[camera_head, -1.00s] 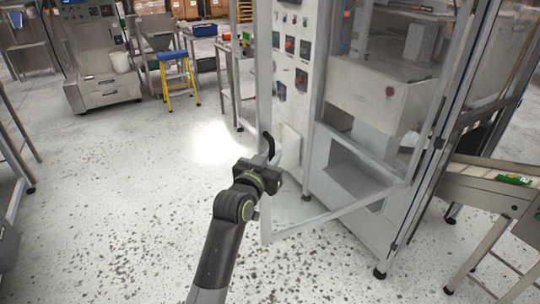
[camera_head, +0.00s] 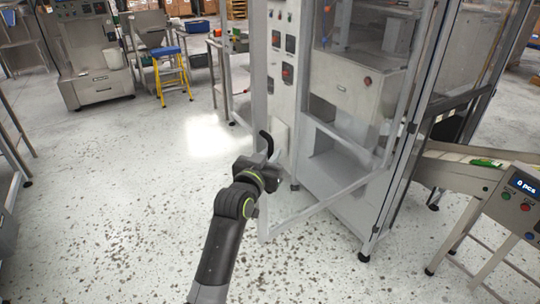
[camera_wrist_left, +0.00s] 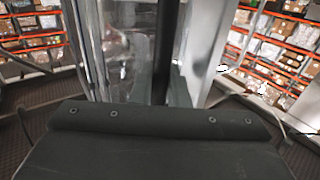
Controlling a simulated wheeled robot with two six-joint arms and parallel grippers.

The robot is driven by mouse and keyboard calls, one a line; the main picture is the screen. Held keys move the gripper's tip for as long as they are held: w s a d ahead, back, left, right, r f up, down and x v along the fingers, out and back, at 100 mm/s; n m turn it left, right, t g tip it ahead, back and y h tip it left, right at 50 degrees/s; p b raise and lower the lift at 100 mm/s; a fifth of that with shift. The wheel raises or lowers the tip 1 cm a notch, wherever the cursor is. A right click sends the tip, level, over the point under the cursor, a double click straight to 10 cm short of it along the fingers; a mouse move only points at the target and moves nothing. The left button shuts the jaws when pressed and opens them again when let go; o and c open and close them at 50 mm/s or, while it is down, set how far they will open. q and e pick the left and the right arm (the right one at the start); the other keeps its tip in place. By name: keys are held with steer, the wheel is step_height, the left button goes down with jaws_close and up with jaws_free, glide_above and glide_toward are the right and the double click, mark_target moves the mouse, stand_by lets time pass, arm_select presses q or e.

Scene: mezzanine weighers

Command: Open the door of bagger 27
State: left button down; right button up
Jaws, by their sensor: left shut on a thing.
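The bagger (camera_head: 345,200) is a tall grey cabinet right of centre in the head view. Its clear, metal-framed door (camera_head: 312,207) stands partly open, swung out from the cabinet, with its free edge at the left. A black bar handle (camera_head: 266,141) sits on that free edge. My left gripper (camera_head: 266,164) is shut on the handle's lower part. In the left wrist view the dark handle bar (camera_wrist_left: 166,50) rises beyond the gripper body, beside the clear panel; the fingertips are hidden there. My right gripper is not in view.
A conveyor (camera_head: 455,168) and a display box (camera_head: 520,203) stand close to the bagger's right. A yellow step stool (camera_head: 172,76) and another machine (camera_head: 92,60) stand at the back left. The speckled floor (camera_head: 120,210) left of my arm is clear.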

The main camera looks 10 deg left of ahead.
arm_select(q)
steer(key=shift+r, duration=0.15)
steer(key=c, duration=1.7)
jaws_free()
steer(key=shift+d, duration=0.1)
steer(key=shift+o, duration=1.1)
steer(key=shift+w+d, duration=0.1)
steer(key=b+v, duration=0.4)
steer(key=v, duration=1.3)
steer(key=shift+b, duration=0.35)
